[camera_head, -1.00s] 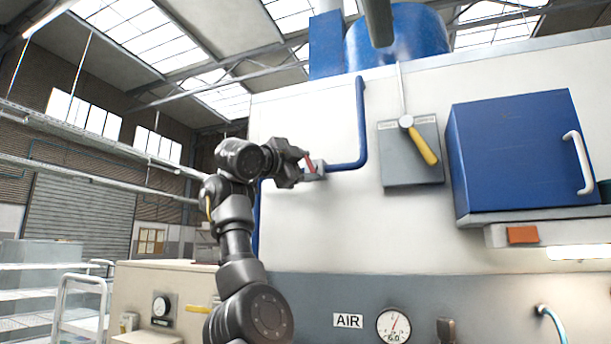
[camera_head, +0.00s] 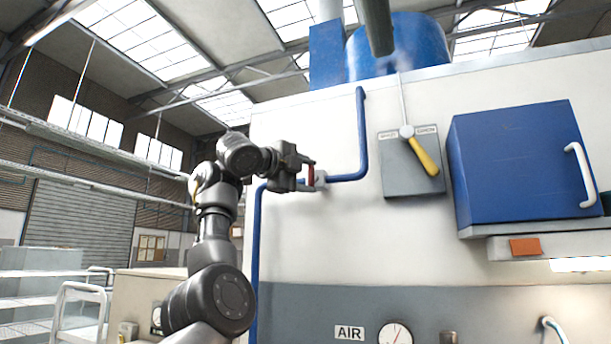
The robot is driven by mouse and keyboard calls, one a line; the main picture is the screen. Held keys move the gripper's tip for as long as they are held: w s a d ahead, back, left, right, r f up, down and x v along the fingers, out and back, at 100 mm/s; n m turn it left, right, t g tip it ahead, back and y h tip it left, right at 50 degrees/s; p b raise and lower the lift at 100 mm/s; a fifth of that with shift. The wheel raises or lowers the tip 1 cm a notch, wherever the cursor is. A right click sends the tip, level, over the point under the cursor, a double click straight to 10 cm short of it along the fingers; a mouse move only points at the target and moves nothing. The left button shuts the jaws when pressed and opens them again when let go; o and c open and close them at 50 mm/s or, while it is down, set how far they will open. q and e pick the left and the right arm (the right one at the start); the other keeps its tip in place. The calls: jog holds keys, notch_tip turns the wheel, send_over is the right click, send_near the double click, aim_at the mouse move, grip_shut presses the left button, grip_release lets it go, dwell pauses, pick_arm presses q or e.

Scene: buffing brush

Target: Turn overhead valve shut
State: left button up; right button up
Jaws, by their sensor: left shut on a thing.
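The overhead valve (camera_head: 320,179) sits in the blue pipe (camera_head: 361,135) on the white wall of the machine. Its red handle (camera_head: 309,176) stands about upright, across the level stretch of pipe. My left gripper (camera_head: 303,174) is at the handle and shut on it, reaching in from the left. The gripper body hides part of the valve and the pipe behind it. My right gripper is not in view.
A grey panel (camera_head: 398,176) with a yellow-handled lever (camera_head: 424,156) is right of the valve. A blue box (camera_head: 515,150) with a white handle juts out farther right. A gauge (camera_head: 396,333) and AIR label are below.

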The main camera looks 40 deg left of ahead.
pick_arm(q)
jog(key=shift+f, duration=0.1)
jog(key=o, duration=1)
jog(key=s+b, duration=0.2)
jog(key=s, duration=0.1)
jog(key=s+b, duration=0.2)
jog(key=s, duration=0.2)
jog(key=s+b, duration=0.1)
jog(key=s, duration=0.2)
jog(key=shift+s+a+b, duration=0.3)
jog(key=shift+s+b, duration=0.1)
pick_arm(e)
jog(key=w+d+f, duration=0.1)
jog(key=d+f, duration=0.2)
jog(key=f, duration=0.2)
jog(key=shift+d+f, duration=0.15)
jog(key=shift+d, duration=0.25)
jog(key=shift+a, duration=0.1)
